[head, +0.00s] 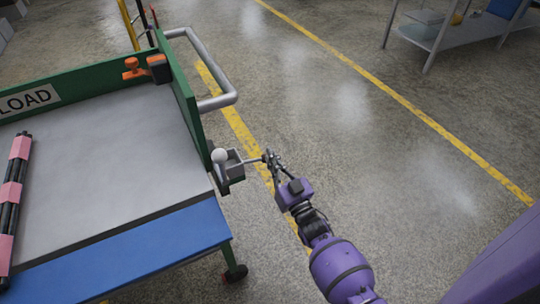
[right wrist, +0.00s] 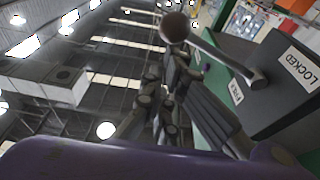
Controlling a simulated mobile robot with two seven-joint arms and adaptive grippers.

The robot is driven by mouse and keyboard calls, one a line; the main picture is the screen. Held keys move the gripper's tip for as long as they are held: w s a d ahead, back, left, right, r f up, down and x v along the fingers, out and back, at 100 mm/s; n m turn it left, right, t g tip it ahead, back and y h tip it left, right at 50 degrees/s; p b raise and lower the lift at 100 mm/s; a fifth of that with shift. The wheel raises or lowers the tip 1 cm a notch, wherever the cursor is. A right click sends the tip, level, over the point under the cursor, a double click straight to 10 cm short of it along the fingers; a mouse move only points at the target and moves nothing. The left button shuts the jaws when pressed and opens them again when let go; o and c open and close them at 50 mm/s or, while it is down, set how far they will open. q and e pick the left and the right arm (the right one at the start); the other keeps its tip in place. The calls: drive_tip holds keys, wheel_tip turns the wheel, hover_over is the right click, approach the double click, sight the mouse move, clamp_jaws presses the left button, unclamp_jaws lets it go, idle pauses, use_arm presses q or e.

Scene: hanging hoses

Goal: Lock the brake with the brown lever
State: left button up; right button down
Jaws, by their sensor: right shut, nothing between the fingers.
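The brake box (head: 233,170) is a grey housing on the right side of the cart's green frame. In the right wrist view it (right wrist: 285,85) carries a "LOCKED" label (right wrist: 299,66) and a smaller label, hard to read. The brown lever (right wrist: 222,58) is a grey rod with a round brown knob (right wrist: 174,27). In the head view its rod (head: 253,161) sticks out right toward my right gripper (head: 268,158). The right gripper is shut and empty, its fingertips close to the knob; I cannot tell whether they touch. My left gripper is out of view.
A pale ball knob (head: 219,156) stands by the brake box. The cart has a silver handle (head: 222,101), an orange fitting (head: 134,68) and a pink-and-black bundle (head: 14,195) on its deck. Floor right of the cart is clear up to a grey table (head: 465,36).

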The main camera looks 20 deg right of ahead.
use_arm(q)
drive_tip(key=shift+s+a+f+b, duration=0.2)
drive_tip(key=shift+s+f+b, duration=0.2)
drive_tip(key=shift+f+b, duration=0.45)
use_arm(e)
wheel_tip(320, 180, down, 3)
drive_tip(key=m+h, duration=0.1)
drive_tip(key=m, duration=0.2)
drive_tip(key=shift+a, duration=0.15)
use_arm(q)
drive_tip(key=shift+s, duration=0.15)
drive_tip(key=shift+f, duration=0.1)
use_arm(e)
drive_tip(key=shift+f, duration=0.1)
